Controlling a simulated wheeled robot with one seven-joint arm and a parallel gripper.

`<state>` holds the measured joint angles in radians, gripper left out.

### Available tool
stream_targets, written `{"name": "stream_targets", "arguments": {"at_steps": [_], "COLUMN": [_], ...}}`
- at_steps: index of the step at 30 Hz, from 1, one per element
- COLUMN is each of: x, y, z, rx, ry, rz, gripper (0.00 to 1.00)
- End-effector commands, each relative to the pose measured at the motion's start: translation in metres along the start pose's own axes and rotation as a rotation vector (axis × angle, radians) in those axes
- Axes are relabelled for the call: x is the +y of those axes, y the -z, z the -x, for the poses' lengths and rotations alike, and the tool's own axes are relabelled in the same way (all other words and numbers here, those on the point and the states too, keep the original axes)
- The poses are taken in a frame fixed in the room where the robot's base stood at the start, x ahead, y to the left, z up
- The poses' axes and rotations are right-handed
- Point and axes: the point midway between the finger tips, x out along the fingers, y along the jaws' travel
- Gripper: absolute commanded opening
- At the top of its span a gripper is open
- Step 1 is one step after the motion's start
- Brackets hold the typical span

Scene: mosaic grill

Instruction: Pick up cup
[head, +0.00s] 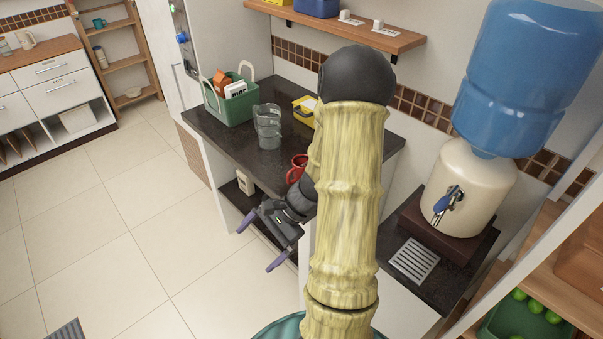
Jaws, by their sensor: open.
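A red cup (296,168) stands on the dark counter (207,128), close to its front edge and partly hidden behind my arm. A teal cup (99,23) stands on the wooden shelf rack at the far left. My gripper (259,243) is open and empty. It hangs in front of the counter, lower in the picture than the red cup and to its left, apart from it. Its two purple fingertips are spread and point left. My pale yellow arm covers the middle of the view and hides part of the counter.
A green basket (228,110) with cartons and a clear pitcher (268,128) stand on the counter, with a yellow box (305,108) behind. A water dispenser (467,190) stands at the right. A wooden shelf (345,30) hangs above.

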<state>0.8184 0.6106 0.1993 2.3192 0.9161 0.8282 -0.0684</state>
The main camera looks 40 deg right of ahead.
Motion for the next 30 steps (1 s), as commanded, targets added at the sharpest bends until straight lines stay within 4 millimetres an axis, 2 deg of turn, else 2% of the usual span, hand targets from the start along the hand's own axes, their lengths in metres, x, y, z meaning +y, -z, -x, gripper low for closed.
{"name": "stream_targets", "arguments": {"at_steps": [1, 5, 10, 15, 18, 22, 30], "x": [-0.004, -0.02, -0.03, -0.017, -0.003, 0.005, 0.006], "y": [0.015, 0.051, 0.111, 0.177, 0.205, 0.22, 0.22], "z": [0.004, 0.023, 0.066, 0.121, 0.146, 0.161, 0.162], "rx": [-0.044, -0.151, -0.276, -0.371, -0.399, -0.413, -0.412], "ry": [0.09, 0.332, 0.693, 1.068, 1.227, 1.319, 1.323], "rz": [-0.094, -0.298, -0.533, -0.717, -0.78, -0.811, -0.812], "gripper": [1.0, 1.0, 1.0, 1.0, 1.0, 1.0, 1.0]}}
